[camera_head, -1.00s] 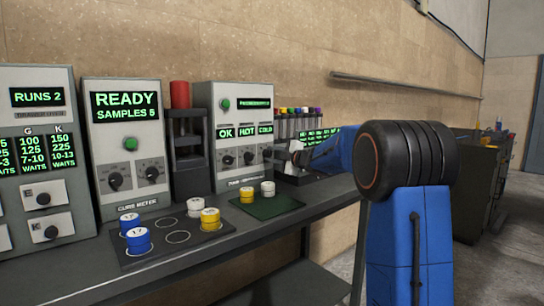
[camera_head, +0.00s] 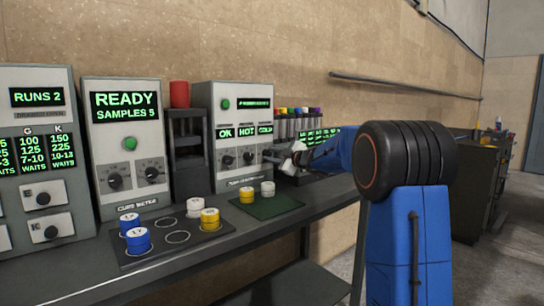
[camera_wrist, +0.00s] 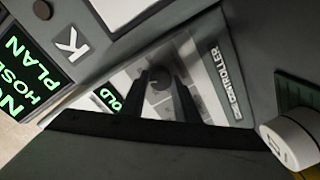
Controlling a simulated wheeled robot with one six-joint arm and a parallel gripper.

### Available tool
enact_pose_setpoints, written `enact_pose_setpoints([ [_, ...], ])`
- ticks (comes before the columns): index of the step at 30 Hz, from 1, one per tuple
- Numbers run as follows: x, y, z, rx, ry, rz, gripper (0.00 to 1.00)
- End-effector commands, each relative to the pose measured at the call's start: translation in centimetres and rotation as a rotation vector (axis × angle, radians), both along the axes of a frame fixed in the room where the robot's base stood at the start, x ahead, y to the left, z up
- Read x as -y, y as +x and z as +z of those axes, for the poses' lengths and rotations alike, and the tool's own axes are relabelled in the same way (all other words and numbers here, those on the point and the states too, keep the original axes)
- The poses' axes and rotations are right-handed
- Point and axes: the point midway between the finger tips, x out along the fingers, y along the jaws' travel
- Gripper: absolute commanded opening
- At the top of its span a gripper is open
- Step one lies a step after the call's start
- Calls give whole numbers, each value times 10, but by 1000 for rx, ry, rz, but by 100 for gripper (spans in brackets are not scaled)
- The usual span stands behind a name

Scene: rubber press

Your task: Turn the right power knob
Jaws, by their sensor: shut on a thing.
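The press controller (camera_head: 239,120) is a light grey box with green OK, HOT and COLD readouts and a row of dark knobs below them. My gripper (camera_head: 270,156) reaches in from the right to the right end of that row, covering the right knob in the head view. In the wrist view my gripper's two dark fingers (camera_wrist: 163,82) are shut on a round dark knob (camera_wrist: 160,76) on the light panel. The COLD readout (camera_wrist: 107,97) shows partly beside the fingers. The knob's pointer cannot be made out.
The cure meter (camera_head: 122,165) reads READY, SAMPLES 5. A dark press with a red top (camera_head: 180,95) stands between the boxes. Several blue, white and yellow pots stand on the dark mats. A rack of coloured-top tubes (camera_head: 297,122) is close behind my gripper.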

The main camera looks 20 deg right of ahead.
Motion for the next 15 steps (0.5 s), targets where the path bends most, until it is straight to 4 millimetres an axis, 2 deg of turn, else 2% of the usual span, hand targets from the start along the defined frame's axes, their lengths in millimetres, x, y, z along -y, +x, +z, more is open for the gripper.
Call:
enact_pose_setpoints([
  [4,1,0,-2,-3,0,-3,6],
  [5,1,0,-3,-4,0,-2,33],
  [6,1,0,-3,-4,0,-2,43],
  [7,1,0,-2,-4,0,-1,47],
  [15,1,0,-1,-1,0,0,47],
])
